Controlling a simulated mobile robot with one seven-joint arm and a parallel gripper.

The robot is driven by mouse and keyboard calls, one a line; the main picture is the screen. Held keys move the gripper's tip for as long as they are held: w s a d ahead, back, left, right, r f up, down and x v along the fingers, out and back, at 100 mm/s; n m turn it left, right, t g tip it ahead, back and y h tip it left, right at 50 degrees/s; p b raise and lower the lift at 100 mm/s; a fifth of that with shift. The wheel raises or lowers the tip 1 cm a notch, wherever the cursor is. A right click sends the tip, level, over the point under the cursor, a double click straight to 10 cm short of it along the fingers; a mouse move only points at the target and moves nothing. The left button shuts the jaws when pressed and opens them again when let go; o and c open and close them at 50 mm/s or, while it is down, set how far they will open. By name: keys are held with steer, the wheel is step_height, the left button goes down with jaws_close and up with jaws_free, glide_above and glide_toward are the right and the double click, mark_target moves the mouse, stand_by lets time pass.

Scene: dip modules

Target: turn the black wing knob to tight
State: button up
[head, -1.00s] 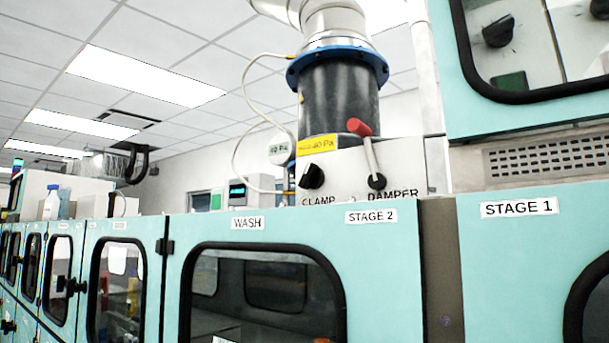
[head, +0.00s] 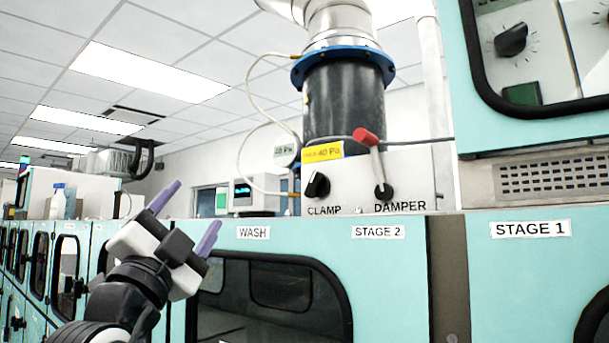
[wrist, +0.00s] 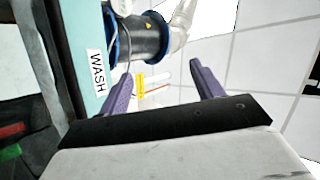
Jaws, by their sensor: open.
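The black wing knob (head: 318,185) sits on the white panel (head: 412,182) above the CLAMP label, at the base of the dark duct, in the head view. Its wing looks slightly tilted from upright. My gripper (head: 198,203) is at the lower left of the knob, in front of the cabinet marked WASH. Its two purple fingers are apart and empty, pointing up and to the right. The wrist view shows the open fingers (wrist: 160,72) with the duct (wrist: 146,38) and yellow label (wrist: 142,86) beyond. I cannot make out the knob in the wrist view.
A red-handled DAMPER lever (head: 373,155) stands just right of the knob. A pale hose (head: 250,110) loops left of the duct. Teal cabinets run along the front, and the STAGE 1 cabinet (head: 515,270) rises at the right. The space between my gripper and the knob looks clear.

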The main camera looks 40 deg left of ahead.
steer(key=w+d+r+m+g+h, duration=0.2)
steer(key=d+r+m+h, duration=0.25)
steer(key=m+h, duration=0.35)
steer(key=m+g+h+p, duration=0.2)
steer(key=m+g, duration=0.3)
steer(key=m, duration=0.3)
glide_toward(310, 184)
steer(key=w+p, duration=0.3)
steer(key=w, duration=0.4)
steer(key=shift+w+p, duration=0.15)
steer(key=shift+p, duration=0.25)
steer(key=shift+w+d+f, duration=0.1)
steer(key=shift+w, duration=0.5)
steer(key=c, duration=1)
